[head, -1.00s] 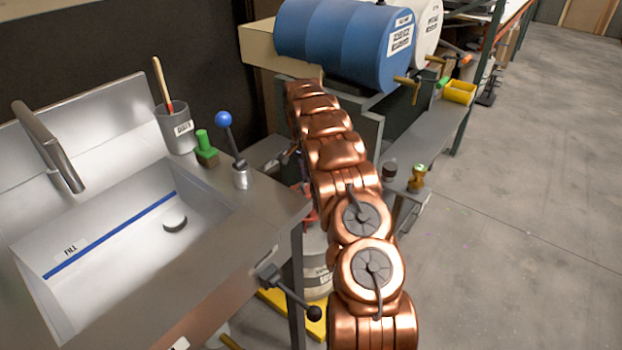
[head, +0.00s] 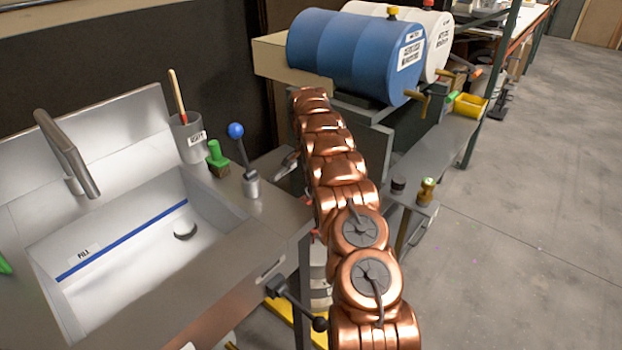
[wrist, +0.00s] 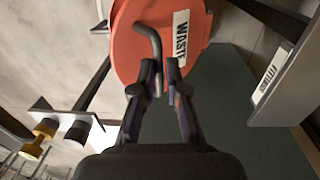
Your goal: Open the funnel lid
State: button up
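In the wrist view a round orange-red lid (wrist: 128,52) carries a white label reading WASTE and a bent grey handle (wrist: 148,40). I take it as the funnel lid; it looks shut, and the funnel under it is hidden. My gripper (wrist: 160,70) is at the handle, its two dark fingers partly apart on either side of the bar. A narrow gap shows beside the bar, and no firm hold is visible. In the head view my copper arm hides the lid and gripper.
A steel sink (head: 150,285) stands at left, with a blue-knobbed lever (head: 237,132) on its edge. A blue drum (head: 340,55) and a white drum (head: 437,40) lie behind my arm. A grey shelf (head: 430,160) is beside it. The floor at right is clear.

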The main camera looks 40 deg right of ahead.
jog(key=o, duration=0.3)
jog(key=shift+w+a+f, duration=0.2)
jog(key=shift+w+f, duration=0.05)
jog(key=shift+f, duration=0.25)
jog(key=shift+w+a+f, duration=0.15)
jog(key=shift+w+f, duration=0.1)
jog(key=shift+f, duration=0.2)
jog(key=shift+o, duration=0.8)
jog(key=shift+s+r, duration=0.2)
jog(key=shift+r, duration=0.2)
jog(key=shift+s+d+r, duration=0.1)
jog(key=shift+d, duration=0.15)
notch_tip(320, 180, up, 7)
jog(key=shift+w+r, duration=0.2)
jog(key=shift+w, duration=0.1)
jog(key=shift+a, duration=0.1)
